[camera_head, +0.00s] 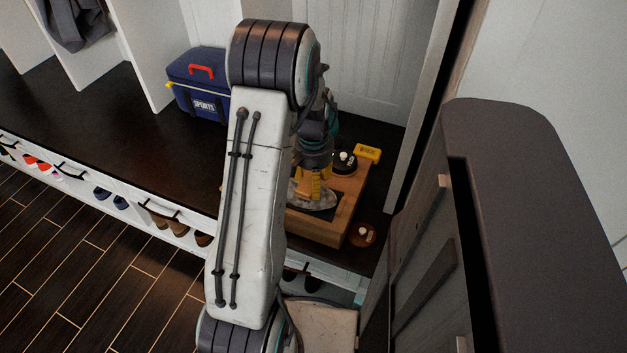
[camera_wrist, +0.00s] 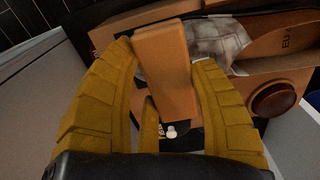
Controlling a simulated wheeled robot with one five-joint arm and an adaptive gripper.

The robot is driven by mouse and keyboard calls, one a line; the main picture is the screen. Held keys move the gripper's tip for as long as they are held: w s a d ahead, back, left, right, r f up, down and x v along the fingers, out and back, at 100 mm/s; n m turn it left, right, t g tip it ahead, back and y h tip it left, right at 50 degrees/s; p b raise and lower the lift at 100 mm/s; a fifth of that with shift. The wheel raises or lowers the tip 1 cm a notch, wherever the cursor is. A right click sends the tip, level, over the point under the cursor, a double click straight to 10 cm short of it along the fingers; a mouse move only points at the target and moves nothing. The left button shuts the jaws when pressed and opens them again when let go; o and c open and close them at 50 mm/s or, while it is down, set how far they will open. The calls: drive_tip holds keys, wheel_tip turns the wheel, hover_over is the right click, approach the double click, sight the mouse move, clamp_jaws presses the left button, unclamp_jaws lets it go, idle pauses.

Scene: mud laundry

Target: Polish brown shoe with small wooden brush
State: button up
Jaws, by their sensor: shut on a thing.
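In the wrist view my gripper (camera_wrist: 165,80) has its yellow fingers closed around a small wooden block-shaped brush (camera_wrist: 163,60). Its bristles are hidden. In the wrist view, a shoe (camera_wrist: 282,40) with a tan inside and "EU" lettering lies beyond the brush, with a greyish, crumpled-looking part (camera_wrist: 220,40) beside it. In the head view my gripper (camera_head: 318,188) points down over the wooden box (camera_head: 348,205), just above or against a greyish form on a dark mat. I cannot tell whether the brush touches the shoe.
A dark round tin with a white knob (camera_head: 344,160) and a yellow block (camera_head: 367,153) are at the box's back. A brown round tin (camera_head: 362,234) sits at its right; a blue sports bag (camera_head: 197,85) is further left. A cabinet (camera_head: 540,200) stands close on the right.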

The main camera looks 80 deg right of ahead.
drive_tip(key=shift+f+b, duration=0.35)
drive_tip(key=shift+f, duration=0.15)
drive_tip(key=shift+d, duration=0.1)
idle(0.4)
drive_tip(key=shift+s+d+p, duration=0.2)
drive_tip(key=shift+d+p, duration=0.1)
drive_tip(key=shift+d, duration=0.55)
drive_tip(key=shift+s+d+p, duration=0.2)
drive_tip(key=shift+d+p, duration=0.1)
drive_tip(key=shift+d, duration=0.5)
drive_tip(key=shift+a+f, duration=0.1)
drive_tip(key=shift+a, duration=0.45)
drive_tip(key=shift+w+a+r+b, duration=0.1)
drive_tip(key=shift+a+b, duration=0.2)
drive_tip(key=shift+a, duration=0.35)
drive_tip(key=shift+w+a+r+b, duration=0.1)
drive_tip(key=shift+a+b, duration=0.15)
drive_tip(key=shift+a, duration=0.35)
drive_tip(key=shift+f, duration=0.2)
